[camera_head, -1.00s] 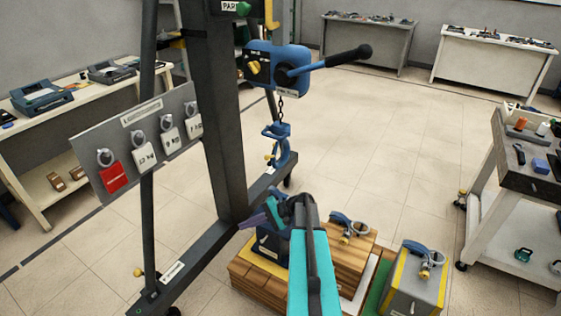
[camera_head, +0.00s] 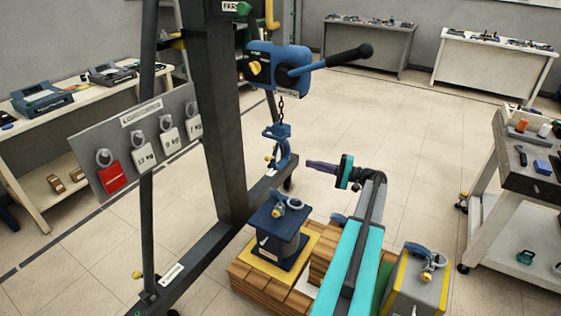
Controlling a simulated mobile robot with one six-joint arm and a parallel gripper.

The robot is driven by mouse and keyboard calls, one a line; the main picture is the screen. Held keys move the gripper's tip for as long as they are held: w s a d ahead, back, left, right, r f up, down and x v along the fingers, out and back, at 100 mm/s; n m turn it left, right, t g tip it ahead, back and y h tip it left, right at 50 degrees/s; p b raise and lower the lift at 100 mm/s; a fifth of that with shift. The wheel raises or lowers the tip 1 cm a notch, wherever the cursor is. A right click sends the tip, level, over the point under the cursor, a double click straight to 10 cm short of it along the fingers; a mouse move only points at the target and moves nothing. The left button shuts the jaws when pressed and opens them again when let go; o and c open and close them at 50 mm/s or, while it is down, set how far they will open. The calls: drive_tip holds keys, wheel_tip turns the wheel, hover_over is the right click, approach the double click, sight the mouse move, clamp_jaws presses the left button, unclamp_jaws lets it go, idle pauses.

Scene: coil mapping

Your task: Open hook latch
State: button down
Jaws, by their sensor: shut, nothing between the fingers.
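A blue hook (camera_head: 279,146) hangs on a short chain below the blue lever hoist (camera_head: 275,70). A small yellow piece, which may be its latch, shows at its left side; whether the latch is open is too small to tell. My gripper (camera_head: 310,165) is shut and empty. Its purple-grey fingers point left at the hook, a little to its right. Whether the tips touch the hook I cannot tell; a small gap seems to show. My teal arm rises from the bottom of the picture.
A dark blue coil block (camera_head: 277,245) with a shackle stands on a wooden pallet below the hook. A grey block (camera_head: 415,285) with a shackle stands at the right. The gantry post (camera_head: 222,120) is left of the hook. A cart (camera_head: 525,190) is at the right.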

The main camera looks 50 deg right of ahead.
drive_tip(key=shift+w+a, duration=0.1)
drive_tip(key=p, duration=0.3)
approach(271, 158)
drive_tip(key=w+d, duration=0.1)
drive_tip(key=w, duration=0.3)
drive_tip(key=shift+w+a+r+p, duration=0.1)
drive_tip(key=shift+w+a+p, duration=0.2)
drive_tip(key=shift+a, duration=0.3)
drive_tip(key=shift+w+a+r+p, duration=0.1)
drive_tip(key=shift+w+a+p, duration=0.15)
drive_tip(key=shift+a, duration=0.3)
drive_tip(key=shift+w+a+r+p, duration=0.1)
drive_tip(key=shift+w+a+p, duration=0.2)
drive_tip(key=shift+a, duration=0.3)
